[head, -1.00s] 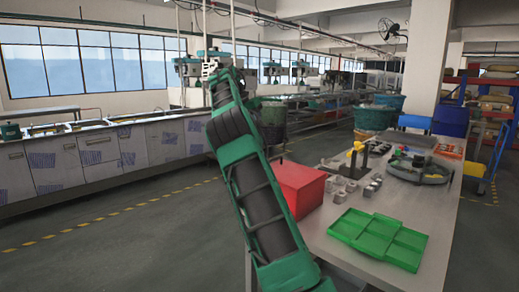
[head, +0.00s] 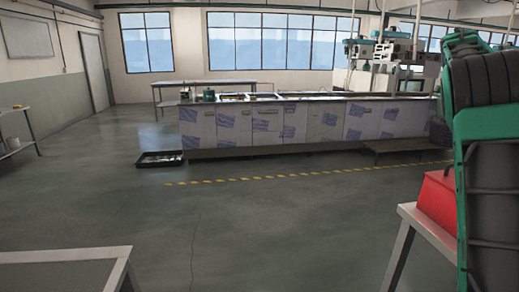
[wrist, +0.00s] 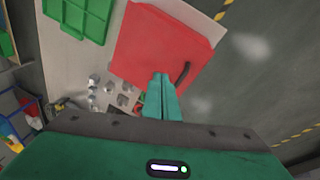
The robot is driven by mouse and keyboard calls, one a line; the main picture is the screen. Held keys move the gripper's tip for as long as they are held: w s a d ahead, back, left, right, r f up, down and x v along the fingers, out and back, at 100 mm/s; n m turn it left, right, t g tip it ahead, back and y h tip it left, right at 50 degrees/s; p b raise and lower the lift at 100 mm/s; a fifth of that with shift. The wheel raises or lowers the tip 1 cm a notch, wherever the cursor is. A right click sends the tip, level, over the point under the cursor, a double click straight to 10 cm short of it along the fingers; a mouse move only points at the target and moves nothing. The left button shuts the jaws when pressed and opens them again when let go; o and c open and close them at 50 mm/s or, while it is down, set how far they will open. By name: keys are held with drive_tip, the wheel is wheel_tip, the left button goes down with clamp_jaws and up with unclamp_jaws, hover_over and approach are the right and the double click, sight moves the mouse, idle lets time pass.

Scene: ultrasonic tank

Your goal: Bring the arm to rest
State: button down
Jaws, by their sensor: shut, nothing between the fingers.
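My gripper (wrist: 161,98) shows in the wrist view, its two fingers together with nothing between them. It is above the edge of the table, over the near side of the red box (wrist: 160,45); I cannot tell the height. My green and black arm stands at the right edge of the head view, and the gripper is out of that view. The red box also shows in the head view (head: 437,203), partly hidden behind my arm.
The table (head: 432,230) is at the right of the head view. In the wrist view a green tray (wrist: 85,15) and several small grey parts (wrist: 115,97) are on it. A long cabinet row (head: 290,123), a black floor tray (head: 160,159) and another table (head: 65,256) surround open floor.

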drive_tip(key=s+a+f+n+y, duration=0.1)
drive_tip(key=s+a+f+n, duration=0.1)
drive_tip(key=s+a+f, duration=0.5)
drive_tip(key=s+a+f+n+t+y, duration=0.1)
drive_tip(key=s+a+f, duration=0.6)
drive_tip(key=s, duration=0.9)
drive_tip(key=s+a+f+n+y, duration=0.1)
drive_tip(key=s+a+f+n, duration=0.2)
drive_tip(key=s+a+f, duration=0.4)
drive_tip(key=s+a, duration=0.5)
drive_tip(key=shift+f+n+t, duration=0.3)
drive_tip(key=shift+n, duration=0.1)
